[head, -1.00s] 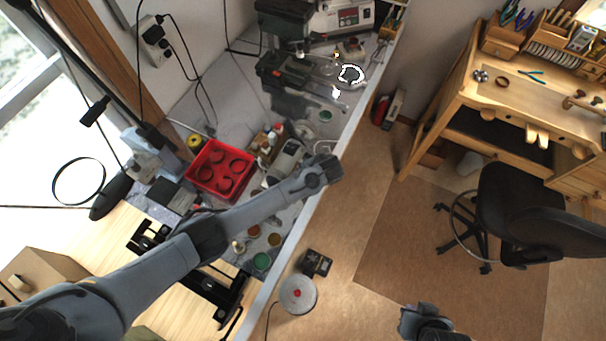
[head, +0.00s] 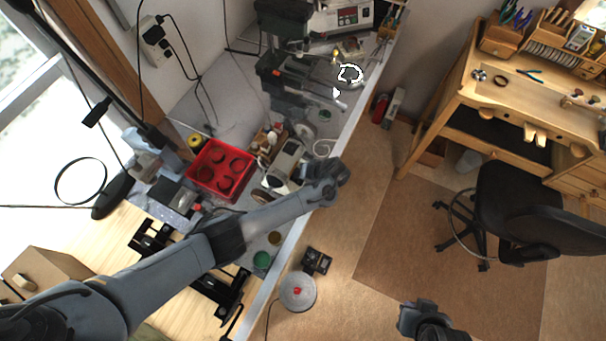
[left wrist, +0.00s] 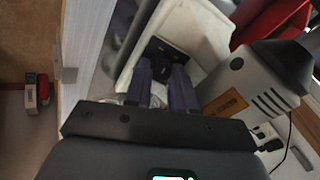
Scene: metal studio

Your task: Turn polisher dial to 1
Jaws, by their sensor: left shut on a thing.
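The polisher (head: 287,163) is a cream and grey bench machine near the front edge of the grey worktop. In the left wrist view its cream housing (left wrist: 200,25) carries a black panel (left wrist: 178,58), and a grey vented motor body (left wrist: 255,80) is at the right. My left gripper (left wrist: 163,80) has its two fingers at the black panel, shut on the polisher dial. The fingers hide the dial, so its number cannot be read. In the head view my left wrist covers the fingertips. My right gripper (head: 424,318) hangs low over the floor, away from the bench; its fingers are unclear.
A red tray (head: 221,171) with round recesses lies left of the polisher. A drill press (head: 285,65) stands behind. A round grey pedal-like disc (head: 297,292) is on the floor. A wooden bench (head: 510,90) and black chair (head: 520,210) are at right. Floor between is open.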

